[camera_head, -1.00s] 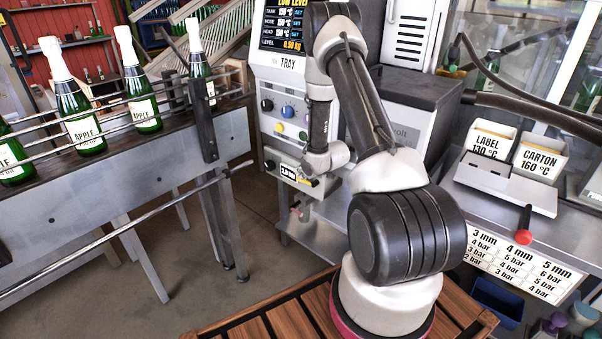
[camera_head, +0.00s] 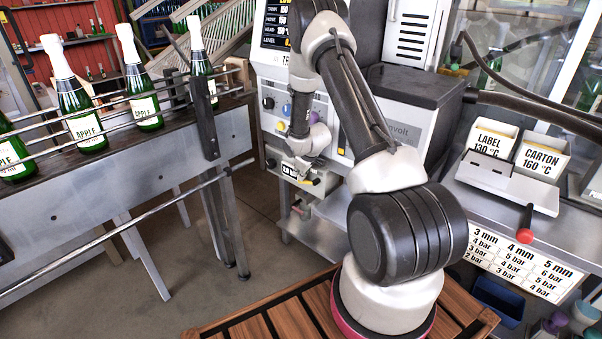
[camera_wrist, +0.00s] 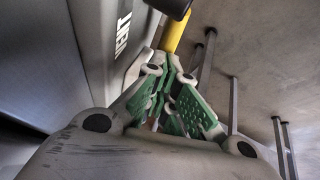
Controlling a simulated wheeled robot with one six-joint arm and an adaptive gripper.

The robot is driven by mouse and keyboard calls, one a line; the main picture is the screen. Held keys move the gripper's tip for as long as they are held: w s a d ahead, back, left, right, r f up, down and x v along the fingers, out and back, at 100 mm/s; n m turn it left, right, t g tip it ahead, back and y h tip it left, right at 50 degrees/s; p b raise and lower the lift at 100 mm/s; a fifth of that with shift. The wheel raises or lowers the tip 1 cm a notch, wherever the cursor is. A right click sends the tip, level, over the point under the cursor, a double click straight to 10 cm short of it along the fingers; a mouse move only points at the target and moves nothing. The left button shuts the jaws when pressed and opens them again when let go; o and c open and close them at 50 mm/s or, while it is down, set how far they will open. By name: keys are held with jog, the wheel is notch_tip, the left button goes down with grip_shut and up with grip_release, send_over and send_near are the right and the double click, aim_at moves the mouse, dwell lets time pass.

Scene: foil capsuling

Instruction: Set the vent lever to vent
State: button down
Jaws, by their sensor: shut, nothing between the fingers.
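The vent lever looks like the yellow bar (camera_wrist: 175,34) in the wrist view, with a dark end or part at the top edge. Lettering, partly cut off, shows on the grey panel (camera_wrist: 123,32) to its left. My gripper (camera_wrist: 171,66) has green finger pads drawn together with nothing between them. Its tips point toward the yellow bar's lower end; I cannot tell whether they touch it. In the head view a small yellow piece (camera_head: 312,182) shows at the low front of the glue machine (camera_head: 283,110), below my wrist. My fingers are hard to make out there.
A conveyor (camera_head: 100,190) with green bottles (camera_head: 140,88) and rails stands at left. A bench (camera_head: 545,235) with label and carton bins (camera_head: 541,153) and a red-knobbed lever (camera_head: 525,235) is at right. Bare floor (camera_head: 190,285) lies between conveyor and machine.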

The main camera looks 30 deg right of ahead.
notch_tip(320, 180, down, 7)
jog(key=s+n+g+h, duration=0.1)
jog(key=g+h, duration=0.2)
jog(key=g, duration=0.6)
jog(key=shift+d+g, duration=0.15)
jog(key=shift+g, duration=0.15)
jog(key=shift+s+f, duration=0.1)
jog(key=shift+s, duration=0.05)
dwell(0.5)
